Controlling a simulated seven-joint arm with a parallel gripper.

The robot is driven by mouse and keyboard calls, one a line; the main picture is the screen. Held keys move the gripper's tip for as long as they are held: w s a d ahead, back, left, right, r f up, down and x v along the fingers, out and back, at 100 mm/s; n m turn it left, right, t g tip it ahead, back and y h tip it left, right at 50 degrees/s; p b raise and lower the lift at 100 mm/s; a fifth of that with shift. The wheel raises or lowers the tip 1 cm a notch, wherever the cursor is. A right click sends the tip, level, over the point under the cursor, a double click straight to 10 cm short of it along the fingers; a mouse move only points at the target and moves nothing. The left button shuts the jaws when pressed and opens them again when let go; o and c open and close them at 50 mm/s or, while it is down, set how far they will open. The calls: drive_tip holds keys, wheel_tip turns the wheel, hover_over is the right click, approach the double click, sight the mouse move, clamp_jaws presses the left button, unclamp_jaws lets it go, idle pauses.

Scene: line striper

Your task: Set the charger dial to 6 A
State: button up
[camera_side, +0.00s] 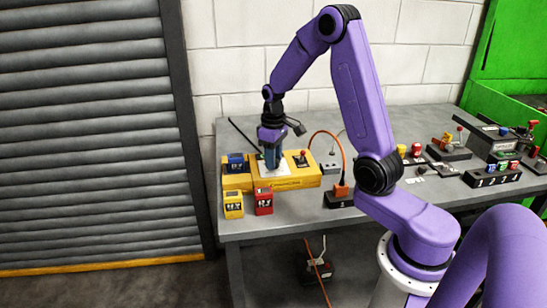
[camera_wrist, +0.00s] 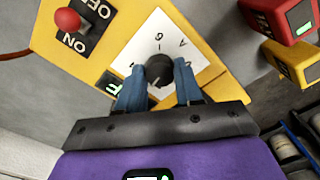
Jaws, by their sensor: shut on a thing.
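The yellow charger (camera_side: 305,180) stands on the bench in the side view, and its yellow top (camera_wrist: 120,25) fills the upper middle of the wrist view. Its black dial knob (camera_wrist: 159,68) sits on a white scale plate (camera_wrist: 185,45) marked with a 6 and an A. My gripper (camera_wrist: 158,78) is shut on the dial knob, one blue finger on each side. In the side view my gripper (camera_side: 271,166) points down at the plate and hides the knob. I cannot clearly make out the knob's pointer, and the fingers cover part of the scale.
A red-tipped switch (camera_wrist: 68,20) with ON and OFF labels is beside the dial. A blue battery (camera_side: 236,160) sits at the charger's left end. A yellow battery (camera_side: 233,205) and a red battery (camera_side: 264,202) stand in front. An orange plug (camera_side: 341,189) is to the right.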

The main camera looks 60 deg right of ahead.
drive_tip(key=m, duration=0.4)
drive_tip(key=shift+m, duration=0.3)
drive_tip(key=m, duration=0.3)
drive_tip(key=shift+m, duration=0.4)
drive_tip(key=m, duration=2)
drive_tip(key=shift+m, duration=0.3)
drive_tip(key=o, duration=1)
drive_tip(key=shift+o, duration=0.2)
